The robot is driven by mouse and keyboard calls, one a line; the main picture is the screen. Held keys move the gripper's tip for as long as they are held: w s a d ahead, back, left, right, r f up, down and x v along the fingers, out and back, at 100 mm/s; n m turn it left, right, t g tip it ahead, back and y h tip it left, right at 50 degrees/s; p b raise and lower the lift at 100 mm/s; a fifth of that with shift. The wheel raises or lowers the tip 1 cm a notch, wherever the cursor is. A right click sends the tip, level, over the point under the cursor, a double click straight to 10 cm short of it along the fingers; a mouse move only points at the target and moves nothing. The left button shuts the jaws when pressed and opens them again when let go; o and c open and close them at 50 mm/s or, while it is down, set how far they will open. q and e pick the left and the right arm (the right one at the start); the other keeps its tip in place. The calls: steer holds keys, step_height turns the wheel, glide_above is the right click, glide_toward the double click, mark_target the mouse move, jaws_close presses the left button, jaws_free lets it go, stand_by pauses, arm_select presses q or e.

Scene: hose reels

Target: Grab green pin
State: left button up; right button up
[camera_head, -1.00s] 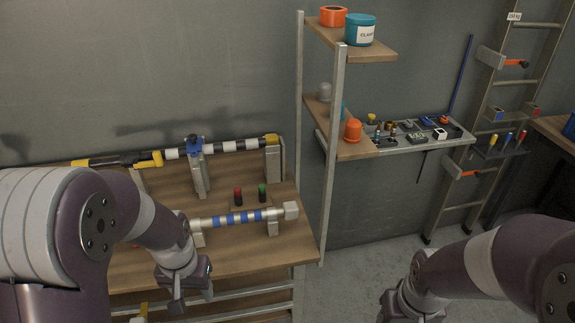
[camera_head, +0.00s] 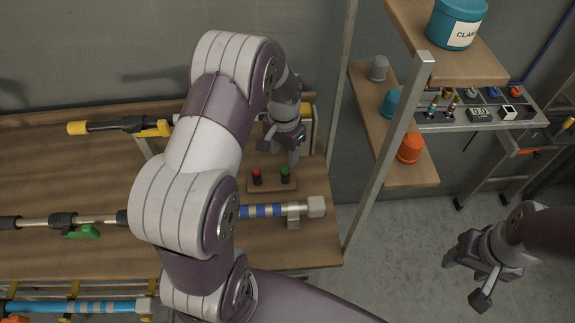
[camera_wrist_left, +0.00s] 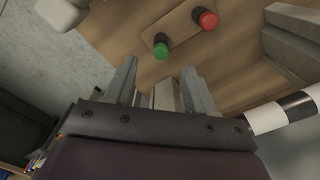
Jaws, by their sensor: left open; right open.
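The green pin (camera_head: 285,172) stands upright on a small wooden base (camera_head: 270,186) on the workbench, beside a red pin (camera_head: 257,174) to its left. My left gripper (camera_head: 293,155) is just behind and above the green pin, and no contact shows. In the left wrist view the green pin (camera_wrist_left: 161,48) lies ahead of the two spread fingertips (camera_wrist_left: 160,80), with the red pin (camera_wrist_left: 206,19) further off to the right. The left gripper is open and holds neither pin. My right gripper (camera_head: 468,282) is open and empty over the floor at right.
A blue-and-silver striped rod (camera_head: 265,211) with a grey end block lies just in front of the pins. A yellow-and-black rod (camera_head: 120,126) lies at the back. A metal shelf post (camera_head: 385,160) stands to the right. The left bench top is mostly bare.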

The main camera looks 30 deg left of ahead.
mark_target(285, 168)
arm_select(q)
steer(key=f, duration=0.1)
steer(key=w+f, duration=0.1)
steer(key=shift+a+f+p, duration=0.15)
steer(key=shift+f+p, duration=0.15)
steer(key=f, duration=0.1)
steer(key=f+p, duration=0.1)
steer(key=f, duration=0.2)
steer(key=shift+s+f, duration=0.2)
steer(key=shift+s, duration=0.1)
steer(key=shift+w+f, duration=0.1)
steer(key=shift+w, duration=0.05)
arm_select(e)
steer(key=shift+w+r, duration=0.3)
steer(key=shift+r, duration=0.2)
steer(key=shift+w+r, duration=0.25)
steer(key=shift+r, duration=0.2)
arm_select(q)
jaws_close()
arm_select(e)
steer(key=shift+s, duration=0.1)
